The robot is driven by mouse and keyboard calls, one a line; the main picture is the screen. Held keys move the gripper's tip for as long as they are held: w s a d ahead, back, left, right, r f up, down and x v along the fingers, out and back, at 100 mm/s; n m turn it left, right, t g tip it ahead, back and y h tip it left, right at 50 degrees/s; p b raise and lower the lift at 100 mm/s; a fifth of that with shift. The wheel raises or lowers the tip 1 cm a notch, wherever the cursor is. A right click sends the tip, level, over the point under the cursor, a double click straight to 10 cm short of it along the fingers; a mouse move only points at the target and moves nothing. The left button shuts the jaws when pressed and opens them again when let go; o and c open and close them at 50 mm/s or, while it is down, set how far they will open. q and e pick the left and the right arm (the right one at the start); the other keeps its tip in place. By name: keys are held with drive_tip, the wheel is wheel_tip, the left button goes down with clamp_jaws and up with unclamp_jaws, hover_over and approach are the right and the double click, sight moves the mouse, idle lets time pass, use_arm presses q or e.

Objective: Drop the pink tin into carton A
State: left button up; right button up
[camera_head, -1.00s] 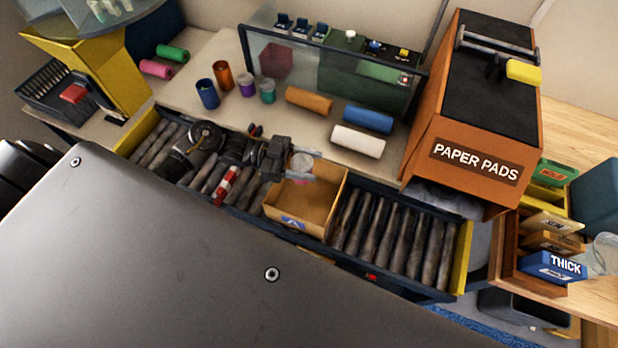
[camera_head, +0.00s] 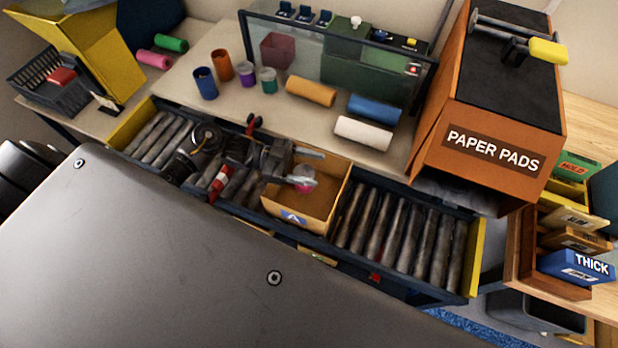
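Carton A (camera_head: 328,208) is an open brown box on the roller conveyor, with a blue and white "A" label on its near side. My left gripper (camera_head: 304,168) reaches over the carton from the left, its fingers spread apart. The pink tin (camera_head: 304,187), with a pale lid, shows low between the fingers and inside the carton's outline. The near finger partly covers it. It looks free of the fingers; whether it rests on the carton floor is hard to tell. My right gripper is not in view.
Dark rollers (camera_head: 402,240) lie on both sides of the carton, with yellow conveyor end plates. Behind stand coloured rolls (camera_head: 362,133), small cups (camera_head: 205,83) and a glass panel. An orange "PAPER PADS" box (camera_head: 490,150) stands to the right, above small trays of boxes.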

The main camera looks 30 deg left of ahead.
use_arm(q)
drive_tip(key=o, duration=0.3)
drive_tip(key=shift+a, duration=0.1)
drive_tip(key=b+v, duration=0.3)
drive_tip(key=v, duration=0.7)
drive_tip(key=shift+a+b, duration=0.3)
drive_tip(key=shift+s, duration=0.1)
